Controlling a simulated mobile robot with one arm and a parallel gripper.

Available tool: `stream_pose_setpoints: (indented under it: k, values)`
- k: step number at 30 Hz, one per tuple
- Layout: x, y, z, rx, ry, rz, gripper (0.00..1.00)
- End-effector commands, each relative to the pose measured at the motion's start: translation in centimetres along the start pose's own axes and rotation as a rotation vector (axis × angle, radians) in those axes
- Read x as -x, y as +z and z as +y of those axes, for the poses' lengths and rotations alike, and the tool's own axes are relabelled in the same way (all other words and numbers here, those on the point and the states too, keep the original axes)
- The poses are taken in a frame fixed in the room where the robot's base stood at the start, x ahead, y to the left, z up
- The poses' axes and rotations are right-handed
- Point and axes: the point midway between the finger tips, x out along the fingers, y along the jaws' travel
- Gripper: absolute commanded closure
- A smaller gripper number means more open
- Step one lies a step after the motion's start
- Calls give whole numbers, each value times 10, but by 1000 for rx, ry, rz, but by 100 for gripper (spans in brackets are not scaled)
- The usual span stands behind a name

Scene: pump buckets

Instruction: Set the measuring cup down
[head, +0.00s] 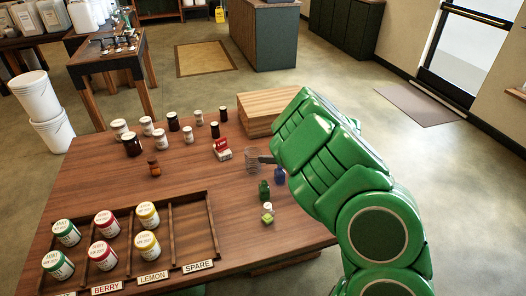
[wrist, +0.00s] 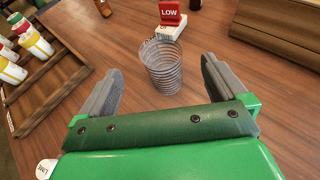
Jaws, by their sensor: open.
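The measuring cup (wrist: 162,68) is clear with ring markings. It stands upright on the wooden table (head: 105,178). In the wrist view it sits between and slightly beyond the two grey fingers of my gripper (wrist: 160,85), with a gap on both sides. My gripper (head: 265,160) is open. In the head view the cup (head: 252,160) is just left of the visible fingertip, and my green arm hides the rest of the gripper.
A red "LOW" sign block (head: 222,148) stands close behind the cup. A labelled rack (head: 190,222) with several lidded jars is at front left. A wooden box (head: 262,112) is behind.

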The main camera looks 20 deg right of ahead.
Motion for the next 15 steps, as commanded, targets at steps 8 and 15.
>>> stream_pose_setpoints:
  k: [8, 15]
  values:
    - [28, 0, 0, 1, -3, 2, 1]
    - [34, 0, 0, 0, -1, 1, 1]
